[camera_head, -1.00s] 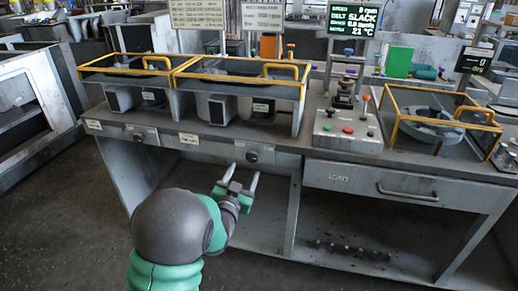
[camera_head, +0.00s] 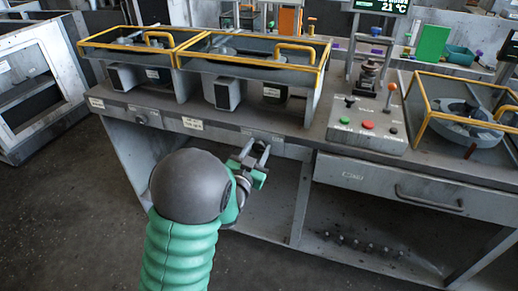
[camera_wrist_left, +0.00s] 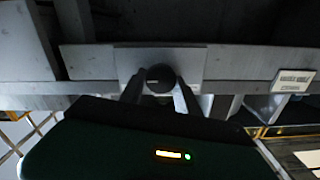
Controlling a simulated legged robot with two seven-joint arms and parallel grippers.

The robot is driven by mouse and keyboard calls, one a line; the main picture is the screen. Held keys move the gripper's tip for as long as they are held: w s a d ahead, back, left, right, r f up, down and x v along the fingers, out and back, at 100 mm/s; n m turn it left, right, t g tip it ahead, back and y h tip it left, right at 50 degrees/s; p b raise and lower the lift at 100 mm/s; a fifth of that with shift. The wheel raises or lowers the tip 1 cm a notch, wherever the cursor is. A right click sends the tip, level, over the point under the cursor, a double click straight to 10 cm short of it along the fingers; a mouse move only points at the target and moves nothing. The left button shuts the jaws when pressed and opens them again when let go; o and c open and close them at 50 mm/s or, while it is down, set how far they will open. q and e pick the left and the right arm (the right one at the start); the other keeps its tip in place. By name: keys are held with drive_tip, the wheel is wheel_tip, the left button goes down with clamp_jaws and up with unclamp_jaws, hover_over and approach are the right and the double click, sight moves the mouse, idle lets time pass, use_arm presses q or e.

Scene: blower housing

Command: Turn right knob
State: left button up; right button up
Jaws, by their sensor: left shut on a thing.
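The right knob (camera_wrist_left: 160,78) is a round dark knob on a plate on the bench's front panel. In the wrist view it sits between the two fingertips of my left gripper (camera_wrist_left: 160,88), which is shut on it. In the head view my left gripper (camera_head: 257,147) reaches the front panel below the right glass-sided box, and its fingers mostly hide the knob. The left knob (camera_head: 140,119) is on the same panel, further left, untouched. My right gripper is not in view.
Two yellow-framed boxes (camera_head: 250,66) stand on the bench above the panel. A control box (camera_head: 367,124) with coloured buttons is to the right. A drawer (camera_head: 395,186) with a handle is right of my gripper. Open floor (camera_head: 75,205) lies at the left.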

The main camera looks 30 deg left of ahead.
use_arm(q)
drive_tip(key=shift+f, duration=0.1)
clamp_jaws()
drive_tip(key=shift+m, duration=0.4)
drive_tip(key=m, duration=0.3)
drive_tip(key=shift+d+f+b, duration=0.1)
drive_tip(key=shift+f+b, duration=0.05)
drive_tip(key=shift+b, duration=0.2)
drive_tip(key=shift+m, duration=1.8)
drive_tip(key=shift+d+f, duration=0.1)
